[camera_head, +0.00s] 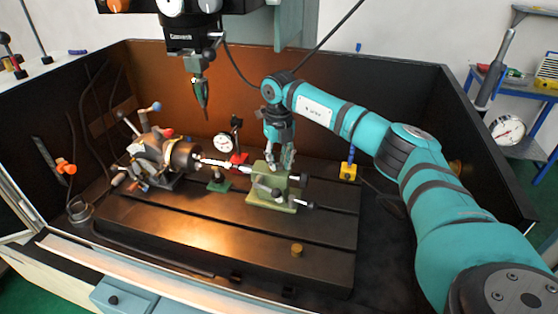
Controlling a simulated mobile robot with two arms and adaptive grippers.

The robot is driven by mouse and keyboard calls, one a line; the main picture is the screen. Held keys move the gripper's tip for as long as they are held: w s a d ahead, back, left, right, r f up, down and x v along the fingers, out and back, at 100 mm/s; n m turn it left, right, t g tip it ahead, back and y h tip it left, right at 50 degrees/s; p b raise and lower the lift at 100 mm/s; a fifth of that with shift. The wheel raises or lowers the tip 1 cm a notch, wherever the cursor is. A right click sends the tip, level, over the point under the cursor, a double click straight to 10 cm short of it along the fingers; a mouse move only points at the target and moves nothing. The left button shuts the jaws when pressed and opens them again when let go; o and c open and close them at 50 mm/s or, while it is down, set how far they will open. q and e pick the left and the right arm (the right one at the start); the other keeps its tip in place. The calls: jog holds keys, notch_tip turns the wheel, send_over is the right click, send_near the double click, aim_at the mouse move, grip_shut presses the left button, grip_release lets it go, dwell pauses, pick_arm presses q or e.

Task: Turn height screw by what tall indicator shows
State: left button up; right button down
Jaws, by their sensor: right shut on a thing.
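My right gripper (281,160) points down at the top of the green tailstock (262,195). It is shut on a small part there, which looks like the height screw; the fingers hide most of it. A dial indicator (222,142) on a post with a red base (239,158) stands left of the gripper, behind the workpiece. It looks like the tall indicator; its reading is too small to make out. A light-coloured workpiece (220,163) runs between the chuck (184,155) and the tailstock. My left gripper is not in view.
The indexing head (150,150) with several handles is at the left of the dark slotted table (200,240). A green support (218,184) stands under the workpiece. The spindle tool (203,95) hangs above. A yellow-based item (348,172) is right.

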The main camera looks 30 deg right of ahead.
aim_at(279, 165)
jog(key=n, duration=1.3)
jog(key=shift+n+b, duration=0.35)
jog(key=shift+n, duration=0.05)
dwell(0.4)
jog(key=c, duration=1.1)
grip_release()
jog(key=shift+r, duration=0.15)
notch_tip(279, 165, up, 12)
jog(key=shift+f, duration=0.15)
